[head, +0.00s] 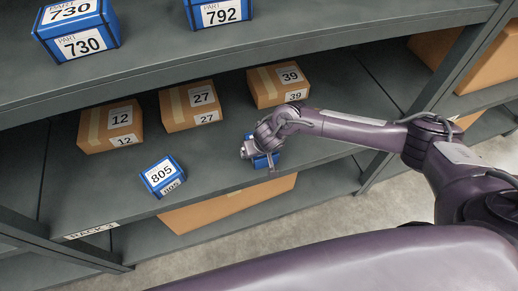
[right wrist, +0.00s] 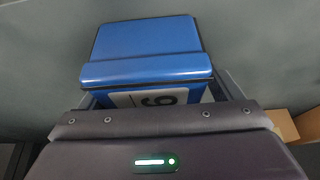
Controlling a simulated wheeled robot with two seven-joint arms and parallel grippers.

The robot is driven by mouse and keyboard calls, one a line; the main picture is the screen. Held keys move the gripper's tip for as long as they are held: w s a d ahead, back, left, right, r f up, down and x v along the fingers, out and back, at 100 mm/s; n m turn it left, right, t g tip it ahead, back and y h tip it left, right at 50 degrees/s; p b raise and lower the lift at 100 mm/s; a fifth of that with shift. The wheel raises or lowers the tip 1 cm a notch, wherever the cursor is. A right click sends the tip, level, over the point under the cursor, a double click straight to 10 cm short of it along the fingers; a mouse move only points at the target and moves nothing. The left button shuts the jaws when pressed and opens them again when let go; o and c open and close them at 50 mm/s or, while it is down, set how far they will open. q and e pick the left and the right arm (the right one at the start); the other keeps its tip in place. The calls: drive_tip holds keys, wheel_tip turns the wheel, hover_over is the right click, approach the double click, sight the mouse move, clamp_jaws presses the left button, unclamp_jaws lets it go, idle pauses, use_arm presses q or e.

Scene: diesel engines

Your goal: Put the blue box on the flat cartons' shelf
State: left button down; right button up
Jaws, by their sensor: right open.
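A blue box (head: 274,160) stands near the front edge of the middle shelf (head: 225,155), mostly hidden by my right gripper (head: 260,160). In the right wrist view the blue box (right wrist: 148,48) shows its lid and part of a white label with an upside-down digit. My right gripper is open, with its fingers beside the box; contact cannot be told. Another blue box, marked 805 (head: 163,176), stands to the left on the same shelf. Brown cartons marked 12 (head: 110,127), 27 (head: 190,106) and 39 (head: 279,85) stand behind. My left gripper is not in view.
The upper shelf (head: 260,45) holds blue boxes marked 730 (head: 77,29) and 792 (head: 217,12). A wide brown carton (head: 228,204) lies on the shelf below. A grey rack post (head: 465,55) stands at the right, with more cartons (head: 492,66) beyond. The middle shelf is bare between the 805 box and my gripper.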

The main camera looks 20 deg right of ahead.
drive_tip(key=shift+s+d+f, duration=0.25)
drive_tip(key=shift+d+f, duration=0.2)
drive_tip(key=shift+d, duration=0.1)
drive_tip(key=shift+r, duration=0.2)
drive_tip(key=p+v, duration=0.1)
drive_tip(key=v, duration=0.3)
drive_tip(key=p+v, duration=0.2)
drive_tip(key=v, duration=0.2)
drive_tip(key=p+v, duration=0.1)
drive_tip(key=v, duration=0.3)
drive_tip(key=shift+w+a+r, duration=0.2)
drive_tip(key=shift+w+r, duration=0.1)
drive_tip(key=shift+r, duration=0.1)
